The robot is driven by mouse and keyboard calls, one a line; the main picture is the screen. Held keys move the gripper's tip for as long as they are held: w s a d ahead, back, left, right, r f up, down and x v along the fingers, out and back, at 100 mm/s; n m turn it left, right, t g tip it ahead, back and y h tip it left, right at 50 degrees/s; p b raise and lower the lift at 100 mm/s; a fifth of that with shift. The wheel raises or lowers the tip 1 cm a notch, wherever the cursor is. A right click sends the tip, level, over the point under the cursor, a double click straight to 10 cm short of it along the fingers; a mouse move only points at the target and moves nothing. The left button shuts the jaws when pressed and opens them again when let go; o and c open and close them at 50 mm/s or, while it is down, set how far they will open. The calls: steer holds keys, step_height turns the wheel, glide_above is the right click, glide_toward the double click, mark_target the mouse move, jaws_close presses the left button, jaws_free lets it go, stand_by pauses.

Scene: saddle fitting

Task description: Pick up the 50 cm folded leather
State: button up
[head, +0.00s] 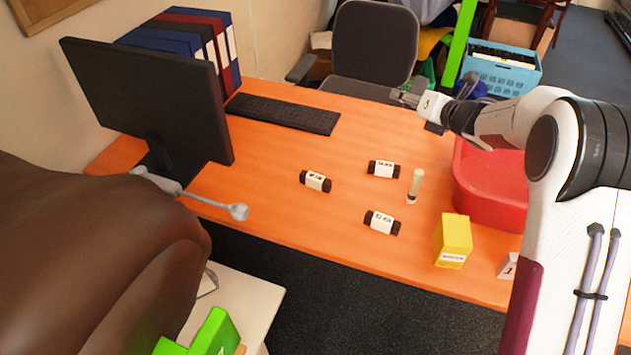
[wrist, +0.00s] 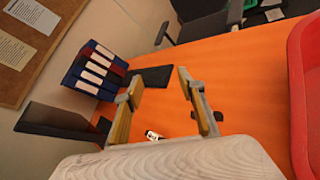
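Three dark brown rolls with white labels lie on the orange table: a left one (head: 315,181), a back one (head: 383,169) and a front one (head: 382,222). They look like the folded leather pieces. The label print is too small to read, so I cannot tell which is the 50 cm one. My gripper (head: 398,95) is above the table's back right side, beyond the rolls and apart from them. In the wrist view my gripper (wrist: 160,76) has its fingers spread with nothing between the tips. A white label (wrist: 153,135) shows low between the fingers, mostly hidden.
A red bin (head: 490,185), a yellow box (head: 453,241) and a small upright bottle (head: 415,187) stand right of the rolls. A monitor (head: 150,95), keyboard (head: 283,113) and binders (head: 205,40) are at left. A grey-tipped rod (head: 215,206) juts over the table's front left.

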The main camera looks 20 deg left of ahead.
steer(key=s+a+f+n+g+y, duration=0.35)
steer(key=a+f+n, duration=0.45)
steer(key=f, duration=0.4)
steer(key=n+g+y, duration=0.1)
steer(key=n+g, duration=0.4)
steer(key=n, duration=0.2)
glide_toward(321, 177)
steer(key=shift+x, duration=1.2)
steer(key=shift+m, duration=0.3)
steer(key=shift+f, duration=0.1)
steer(key=shift+x, duration=1.25)
